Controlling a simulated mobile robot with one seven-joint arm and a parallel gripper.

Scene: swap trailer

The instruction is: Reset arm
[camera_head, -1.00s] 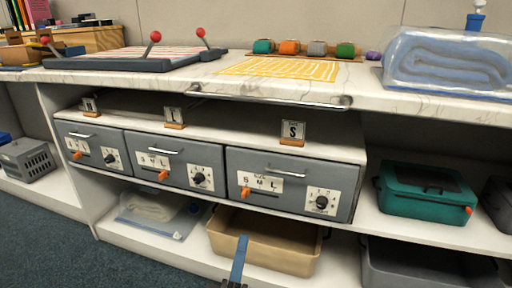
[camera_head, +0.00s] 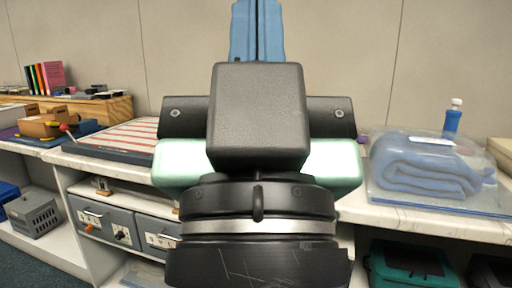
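My gripper (camera_head: 256,30) stands upright in the middle of the head view, very close to the camera. Its two blue fingers point up, side by side with only a thin dark seam between them, and look shut. Nothing shows between them. The black wrist and hand below cover the middle of the counter and part of the drawers.
The marble-look counter (camera_head: 433,219) runs behind my arm. A bagged blue towel (camera_head: 425,168) lies on its right, and a red-striped board (camera_head: 125,138) on its left. Grey drawers (camera_head: 102,218) and a teal bin (camera_head: 410,268) sit below.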

